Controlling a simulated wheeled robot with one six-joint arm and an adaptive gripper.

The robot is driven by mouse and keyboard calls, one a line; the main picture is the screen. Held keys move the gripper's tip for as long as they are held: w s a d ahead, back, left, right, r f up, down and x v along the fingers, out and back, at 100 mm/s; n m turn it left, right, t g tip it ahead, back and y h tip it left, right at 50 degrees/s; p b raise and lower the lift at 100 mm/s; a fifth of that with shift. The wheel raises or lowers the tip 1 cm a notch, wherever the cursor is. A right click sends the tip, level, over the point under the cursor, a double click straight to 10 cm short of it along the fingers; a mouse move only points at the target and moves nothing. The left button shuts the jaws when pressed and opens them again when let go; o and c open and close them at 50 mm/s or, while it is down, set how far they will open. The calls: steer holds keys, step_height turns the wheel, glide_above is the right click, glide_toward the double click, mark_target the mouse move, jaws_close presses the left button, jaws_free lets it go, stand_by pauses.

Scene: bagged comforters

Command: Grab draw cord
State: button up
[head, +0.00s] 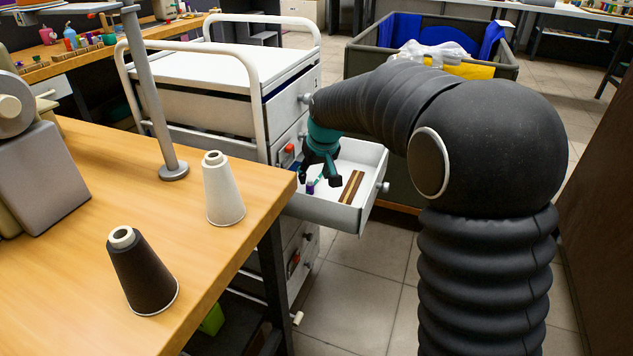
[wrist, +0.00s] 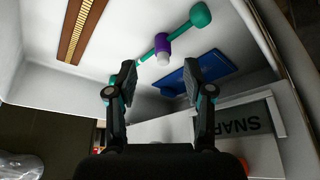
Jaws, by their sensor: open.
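The draw cord (wrist: 181,31) is teal and lies in the open white drawer, with a rounded teal end (wrist: 200,15) and a purple piece (wrist: 162,47) with a pale tip around its middle. In the head view the purple piece (head: 311,188) shows small by my fingers. My gripper (wrist: 159,82) is open and empty, its fingers spread on either side below the purple piece in the wrist view. In the head view my gripper (head: 320,181) reaches down into the drawer. I cannot tell whether it touches the cord.
The drawer (head: 345,216) also holds a brown slotted strip (wrist: 80,28) and a blue flat thing (wrist: 207,70). A wooden table (head: 75,200) with two thread cones is at left, a grey bin (head: 360,62) behind.

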mark_target(310, 180)
steer(key=shift+w+a+x, duration=0.15)
steer(key=shift+x, duration=1.2)
steer(key=shift+w+a+x, duration=0.15)
steer(key=shift+x, duration=1.15)
steer(key=shift+r, duration=0.2)
jaws_close()
